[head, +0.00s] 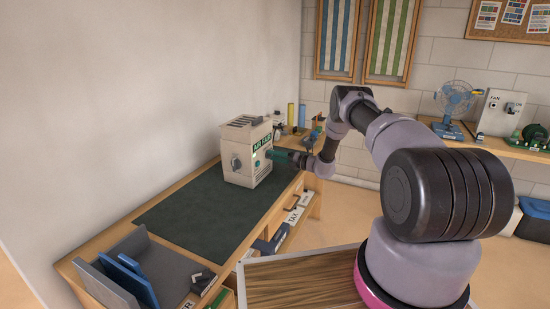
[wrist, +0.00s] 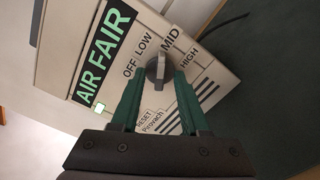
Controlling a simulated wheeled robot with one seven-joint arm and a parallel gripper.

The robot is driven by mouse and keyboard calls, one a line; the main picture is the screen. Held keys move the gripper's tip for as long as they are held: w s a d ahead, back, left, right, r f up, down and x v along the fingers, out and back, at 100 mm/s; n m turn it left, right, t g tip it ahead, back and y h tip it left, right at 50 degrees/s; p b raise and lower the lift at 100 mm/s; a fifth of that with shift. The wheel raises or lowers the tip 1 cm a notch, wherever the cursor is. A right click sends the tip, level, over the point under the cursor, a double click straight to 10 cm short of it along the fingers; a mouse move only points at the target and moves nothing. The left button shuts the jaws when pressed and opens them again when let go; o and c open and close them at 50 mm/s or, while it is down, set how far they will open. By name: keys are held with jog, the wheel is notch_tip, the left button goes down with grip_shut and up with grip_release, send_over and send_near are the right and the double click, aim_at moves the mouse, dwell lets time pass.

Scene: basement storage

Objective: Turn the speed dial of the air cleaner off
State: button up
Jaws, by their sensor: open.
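The air cleaner (head: 240,165) is a cream box with an "AIR FAIR" label, standing on the dark green mat. Its front shows close up in the wrist view (wrist: 110,50). The grey speed dial (wrist: 158,70) has OFF, LOW, MID and HIGH printed around it. Its ridge points up in the picture, towards the gap between LOW and MID; I cannot tell the exact setting. My gripper (wrist: 157,82) is open, with one green fingertip on each side of the dial; contact is unclear. In the head view my gripper (head: 279,156) is at the cleaner's front, and the dial is hidden.
A small green light (wrist: 100,107) glows on the cleaner's front, near a RESET label. The green mat (head: 190,220) is clear in front of the box. Grey and blue files (head: 130,275) stand at the near end. A blue fan (head: 452,100) is on the right shelf.

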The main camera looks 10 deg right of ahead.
grip_shut()
jog(key=shift+n, duration=0.3)
jog(key=n, duration=1.7)
jog(key=shift+f, duration=0.1)
jog(key=shift+d+n, duration=0.1)
jog(key=shift+n, duration=0.2)
dwell(0.4)
